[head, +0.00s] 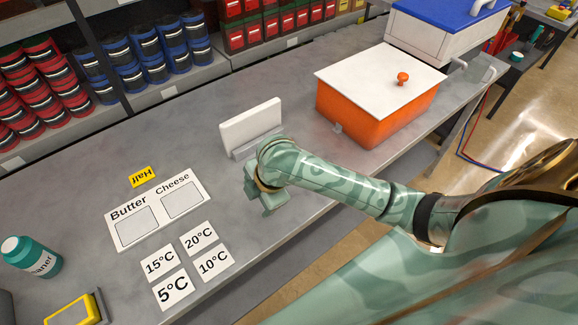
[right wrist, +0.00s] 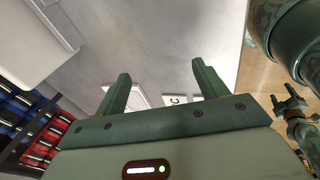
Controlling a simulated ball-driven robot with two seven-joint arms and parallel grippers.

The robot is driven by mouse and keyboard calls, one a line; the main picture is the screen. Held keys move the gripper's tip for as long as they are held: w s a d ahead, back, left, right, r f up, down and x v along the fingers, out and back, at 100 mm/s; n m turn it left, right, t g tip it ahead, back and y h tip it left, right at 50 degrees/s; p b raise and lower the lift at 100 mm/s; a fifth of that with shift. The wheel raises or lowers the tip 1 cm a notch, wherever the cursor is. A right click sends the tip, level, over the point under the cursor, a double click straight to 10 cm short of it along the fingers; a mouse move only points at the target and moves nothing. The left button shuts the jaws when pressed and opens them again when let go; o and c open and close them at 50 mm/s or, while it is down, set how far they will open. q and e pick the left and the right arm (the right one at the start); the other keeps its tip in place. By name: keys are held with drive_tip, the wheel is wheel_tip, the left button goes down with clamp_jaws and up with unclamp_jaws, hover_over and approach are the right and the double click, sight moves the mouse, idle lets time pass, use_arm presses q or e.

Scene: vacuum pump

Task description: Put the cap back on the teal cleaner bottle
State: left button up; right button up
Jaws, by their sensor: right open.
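I see no loose cap nearby. My right gripper (head: 268,202) is above the counter, far to the right of the bottle. In the right wrist view its fingers (right wrist: 161,68) are apart with nothing between them. My left gripper (right wrist: 284,96) shows small at the right of that view, its fingers apart and empty.
A white upright panel (head: 250,125) and an orange box with white lid (head: 368,112) stand behind. Shelves of cans (head: 130,52) line the back.

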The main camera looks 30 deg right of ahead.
drive_tip(key=w+d+r+n+g+h, duration=0.1)
drive_tip(key=w+d+r+n+g, duration=0.2)
drive_tip(key=d+r, duration=0.7)
drive_tip(key=w+d+n, duration=0.1)
drive_tip(key=w+n, duration=0.1)
drive_tip(key=w, duration=0.1)
drive_tip(key=shift+d+r+g+h, duration=0.3)
drive_tip(key=shift+d+r+g, duration=0.1)
wheel_tip(320, 180, down, 11)
drive_tip(key=b, duration=0.4)
drive_tip(key=shift+f, duration=0.1)
wheel_tip(320, 180, down, 5)
drive_tip(key=b, duration=0.2)
drive_tip(key=shift+d+f+b, duration=0.1)
drive_tip(key=shift+f+b, duration=0.05)
drive_tip(key=shift+b, duration=0.25)
